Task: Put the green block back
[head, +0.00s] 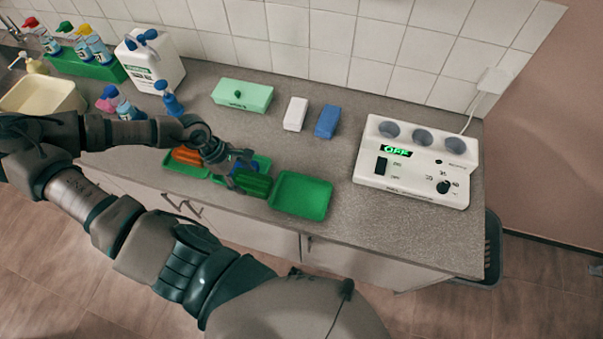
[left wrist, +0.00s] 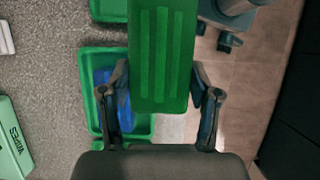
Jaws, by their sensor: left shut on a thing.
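My left gripper (head: 238,173) is shut on the green block (head: 252,182). In the left wrist view the ribbed green block (left wrist: 161,55) sits between the two fingers (left wrist: 158,95). In the head view it overlaps the front right of the middle green tray (head: 262,163), close to the right tray. The middle tray holds a blue block, which also shows in the left wrist view (left wrist: 120,100). The right green tray (head: 301,195) looks empty. The left green tray (head: 178,169) holds an orange block (head: 187,155). The right gripper is not in view.
A pale green wipes box (head: 242,96), a white block (head: 295,114) and a blue block (head: 327,121) lie behind the trays. A white device (head: 415,160) reading OFF stands at right. Bottles and a cream basin (head: 45,97) fill the left. Counter between trays and device is clear.

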